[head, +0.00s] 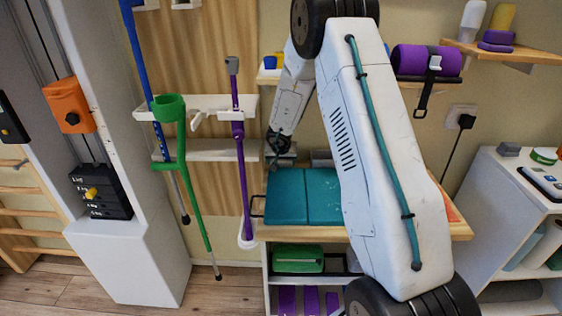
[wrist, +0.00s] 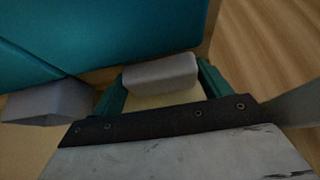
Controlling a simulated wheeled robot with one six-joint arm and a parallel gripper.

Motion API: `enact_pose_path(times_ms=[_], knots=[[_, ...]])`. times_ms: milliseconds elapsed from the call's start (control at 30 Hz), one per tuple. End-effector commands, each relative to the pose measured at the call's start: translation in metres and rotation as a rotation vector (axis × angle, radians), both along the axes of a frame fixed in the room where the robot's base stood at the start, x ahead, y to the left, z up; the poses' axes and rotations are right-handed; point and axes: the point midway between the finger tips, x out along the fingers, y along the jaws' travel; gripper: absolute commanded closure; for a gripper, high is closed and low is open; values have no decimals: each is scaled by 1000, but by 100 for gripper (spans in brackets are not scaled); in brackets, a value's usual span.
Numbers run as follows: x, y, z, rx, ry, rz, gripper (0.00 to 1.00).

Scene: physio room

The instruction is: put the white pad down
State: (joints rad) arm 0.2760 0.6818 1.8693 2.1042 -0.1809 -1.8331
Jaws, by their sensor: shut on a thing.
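In the wrist view a pale grey-white block, the white pad (wrist: 160,72), sits between the green fingers of my gripper (wrist: 160,84). The fingers are shut on its two ends. In the head view my gripper (head: 281,150) is at the back left of the wooden table (head: 300,233), behind the teal folded mat (head: 287,194). The pad cannot be made out clearly there. In the wrist view the teal mat (wrist: 110,28) lies just beyond the pad. I cannot tell whether the pad touches the tabletop.
A grey open-looking piece (wrist: 47,103) is left of my gripper in the wrist view. Crutches, one green (head: 190,190) and one purple (head: 243,160), hang left of the table. My arm hides much of the table's right side. A green case (head: 298,259) is on the shelf below.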

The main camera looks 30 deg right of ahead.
Motion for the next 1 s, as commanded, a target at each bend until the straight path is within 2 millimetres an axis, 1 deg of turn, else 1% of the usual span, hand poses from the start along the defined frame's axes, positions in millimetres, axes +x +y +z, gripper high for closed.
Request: enact_pose_path(times_ms=[267,633,667,700,733,1000], knots=[[0,0,-2,0,0,-1,48],[-1,0,-15,1,3,1,48],[-1,1,-15,2,2,0,21],[-1,1,-16,2,3,0,10],[-1,1,-16,2,3,0,2],[-5,-5,-18,2,9,-8,2]])
